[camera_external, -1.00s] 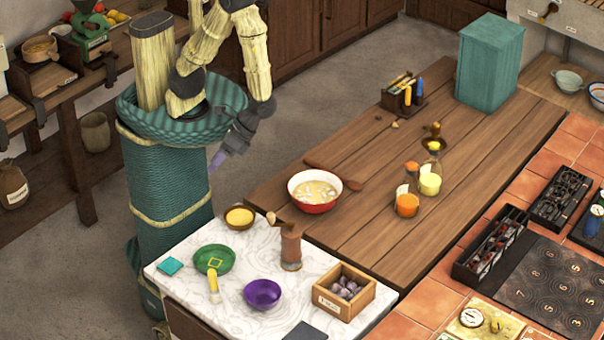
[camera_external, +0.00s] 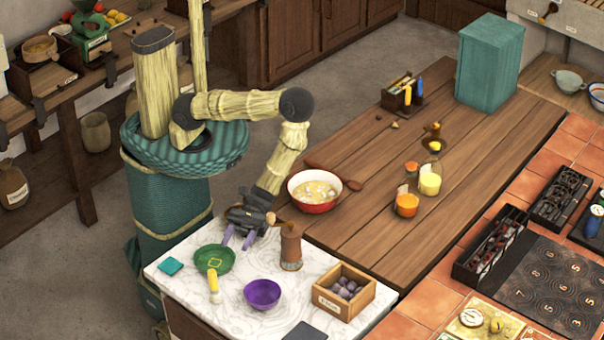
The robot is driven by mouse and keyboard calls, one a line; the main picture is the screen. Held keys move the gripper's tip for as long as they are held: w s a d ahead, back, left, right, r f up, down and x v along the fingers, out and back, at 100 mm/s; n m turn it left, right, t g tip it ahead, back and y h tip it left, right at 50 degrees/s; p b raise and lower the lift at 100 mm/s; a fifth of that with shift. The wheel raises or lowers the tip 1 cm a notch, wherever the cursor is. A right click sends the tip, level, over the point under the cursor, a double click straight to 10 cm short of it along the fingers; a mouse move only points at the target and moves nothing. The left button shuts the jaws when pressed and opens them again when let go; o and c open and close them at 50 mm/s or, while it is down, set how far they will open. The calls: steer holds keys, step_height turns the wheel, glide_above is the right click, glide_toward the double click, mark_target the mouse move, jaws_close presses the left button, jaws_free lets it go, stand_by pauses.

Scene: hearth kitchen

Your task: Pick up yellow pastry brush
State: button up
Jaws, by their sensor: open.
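The yellow pastry brush (camera_external: 214,286) stands near the front of the white marble counter, between the green dish and the purple bowl. Its handle is yellow and its lower end is pale. My gripper (camera_external: 237,240) hangs over the back edge of the marble counter, with its two purple fingers apart and pointing down. It is open and empty, behind the brush and to its right, apart from it.
Around the brush are a green dish (camera_external: 228,262), a purple bowl (camera_external: 262,294) and a teal square (camera_external: 171,266). A brown cylinder (camera_external: 291,250) and a labelled wooden box (camera_external: 363,299) stand to the right.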

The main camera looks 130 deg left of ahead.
steer(key=p, duration=0.2)
glide_toward(213, 281)
steer(key=d, duration=0.1)
steer(key=d+f, duration=0.1)
steer(key=d, duration=0.2)
steer(key=shift+w+f, duration=0.4)
steer(key=x, duration=0.2)
steer(key=p+x, duration=0.1)
steer(key=x, duration=0.2)
steer(key=shift+w+r, duration=0.15)
steer(key=shift+r, duration=0.1)
jaws_close()
